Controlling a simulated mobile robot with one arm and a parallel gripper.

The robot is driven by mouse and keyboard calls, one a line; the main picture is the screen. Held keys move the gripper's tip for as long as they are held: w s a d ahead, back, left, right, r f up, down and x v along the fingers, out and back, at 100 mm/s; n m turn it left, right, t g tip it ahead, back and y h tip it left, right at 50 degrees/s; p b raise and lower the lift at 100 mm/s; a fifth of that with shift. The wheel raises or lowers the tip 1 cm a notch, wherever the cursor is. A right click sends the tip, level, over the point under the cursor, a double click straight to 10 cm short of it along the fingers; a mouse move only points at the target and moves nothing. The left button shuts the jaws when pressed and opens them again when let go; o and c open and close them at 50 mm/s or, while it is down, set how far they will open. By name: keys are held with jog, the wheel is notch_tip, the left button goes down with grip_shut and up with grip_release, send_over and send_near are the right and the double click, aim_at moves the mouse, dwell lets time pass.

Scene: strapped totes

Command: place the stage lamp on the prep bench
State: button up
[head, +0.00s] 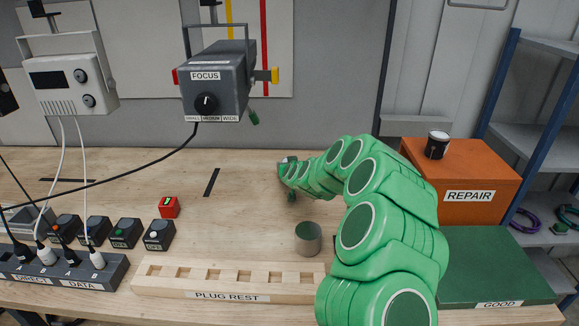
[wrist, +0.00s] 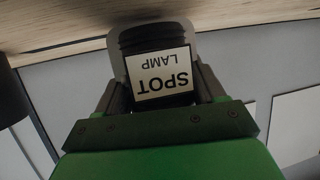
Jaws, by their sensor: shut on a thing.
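A dark lamp with a white label reading SPOT LAMP (wrist: 163,75) is in the wrist view, with its label upside down. My gripper (wrist: 160,92) is shut on it. In the head view my green arm reaches over the wooden bench (head: 250,185), and my gripper (head: 288,168) is small at its far end. The held lamp is mostly hidden there behind the arm. I cannot tell whether it touches the bench. The bench's wood also shows along the top of the wrist view (wrist: 60,32).
A grey FOCUS unit (head: 215,85) hangs above the bench. A grey cylinder (head: 308,240) stands left of my arm, behind the PLUG REST rack (head: 230,292). Switch boxes and plugs fill the left. An orange REPAIR box (head: 465,175) and green GOOD tray (head: 490,260) are right.

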jog(key=shift+s+f, duration=0.1)
jog(key=shift+f, duration=0.85)
jog(key=shift+s+d+f, duration=0.1)
jog(key=shift+s+f, duration=0.15)
jog(key=shift+f, duration=0.5)
jog(key=o, duration=1.4)
jog(key=shift+f, duration=0.15)
jog(key=shift+s, duration=0.1)
jog(key=shift+s+f+g, duration=0.1)
jog(key=shift+f+g, duration=0.05)
jog(key=shift+g, duration=0.15)
jog(key=shift+s, duration=0.45)
jog(key=s+r, duration=0.2)
jog(key=s+d+r, duration=0.1)
jog(key=s+r, duration=0.1)
jog(key=shift+s+r, duration=0.2)
jog(key=shift+r, duration=0.15)
jog(key=shift+s+d+r, duration=0.1)
jog(key=shift+s+r, duration=0.3)
jog(key=shift+r, duration=0.3)
